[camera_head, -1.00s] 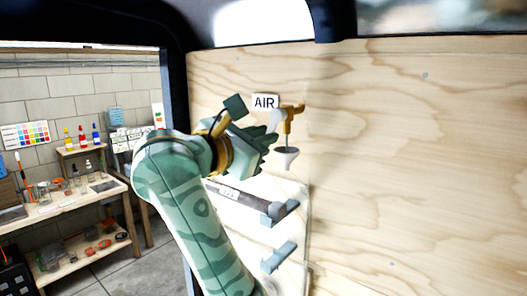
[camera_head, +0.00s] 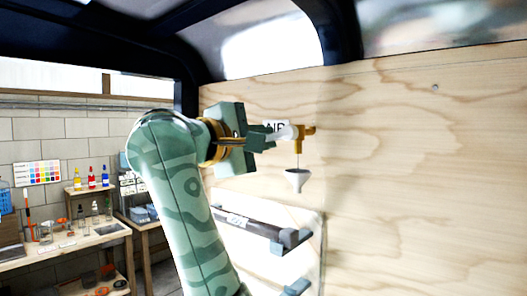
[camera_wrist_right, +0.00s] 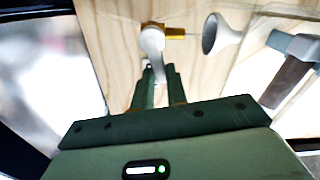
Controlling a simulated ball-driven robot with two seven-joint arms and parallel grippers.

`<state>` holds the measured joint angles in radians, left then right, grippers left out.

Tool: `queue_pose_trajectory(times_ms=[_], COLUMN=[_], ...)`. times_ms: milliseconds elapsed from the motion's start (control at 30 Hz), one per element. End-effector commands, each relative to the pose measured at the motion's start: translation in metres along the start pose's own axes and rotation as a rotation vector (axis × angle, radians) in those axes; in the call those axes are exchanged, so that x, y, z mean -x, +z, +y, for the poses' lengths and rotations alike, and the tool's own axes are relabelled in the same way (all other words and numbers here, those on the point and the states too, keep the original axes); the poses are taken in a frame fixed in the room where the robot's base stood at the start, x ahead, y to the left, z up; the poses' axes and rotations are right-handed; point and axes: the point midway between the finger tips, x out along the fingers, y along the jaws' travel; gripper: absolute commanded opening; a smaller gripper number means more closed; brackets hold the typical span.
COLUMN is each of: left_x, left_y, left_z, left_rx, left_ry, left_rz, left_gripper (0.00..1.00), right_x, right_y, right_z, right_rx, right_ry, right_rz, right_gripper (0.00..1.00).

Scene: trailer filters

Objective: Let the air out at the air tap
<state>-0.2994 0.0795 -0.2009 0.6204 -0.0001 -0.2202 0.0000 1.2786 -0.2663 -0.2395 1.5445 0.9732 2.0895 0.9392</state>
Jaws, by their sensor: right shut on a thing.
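The brass air tap (camera_head: 304,137) is on the plywood wall, with a white handle (camera_head: 284,133) reaching left from it in the head view. My right gripper (camera_head: 268,138) is at the tap's left, its jaws shut on the handle. In the right wrist view, the right gripper (camera_wrist_right: 158,82) has the white handle (camera_wrist_right: 153,45) between its two green fingers, with the brass tap (camera_wrist_right: 175,32) just beyond. A white funnel-shaped cup (camera_head: 297,180) hangs below the tap. The AIR sign (camera_head: 276,126) is partly hidden behind the gripper and handle. My left gripper is not in view.
Below the tap, a dark bar (camera_head: 250,226) in grey brackets (camera_head: 288,240) is on a white panel. The wall to the right is bare plywood (camera_head: 430,180). A workbench (camera_head: 60,248) with bottles and tools stands outside at the left.

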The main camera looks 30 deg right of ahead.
Motion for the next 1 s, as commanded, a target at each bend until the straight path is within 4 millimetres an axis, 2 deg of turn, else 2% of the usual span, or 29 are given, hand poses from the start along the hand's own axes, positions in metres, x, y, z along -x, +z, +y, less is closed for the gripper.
queue_pose_trajectory(times_ms=[400,1000], left_x=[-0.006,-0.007], left_y=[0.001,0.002], left_z=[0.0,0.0], left_rx=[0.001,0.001], left_ry=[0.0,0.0], left_rz=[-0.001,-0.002], left_gripper=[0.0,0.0], right_x=[0.0,0.0], right_y=[0.001,0.002], right_z=[0.009,0.011], right_rx=[-0.223,-0.269], right_ry=[-0.001,0.0], right_rz=[0.001,0.0], right_gripper=[0.0,0.0])
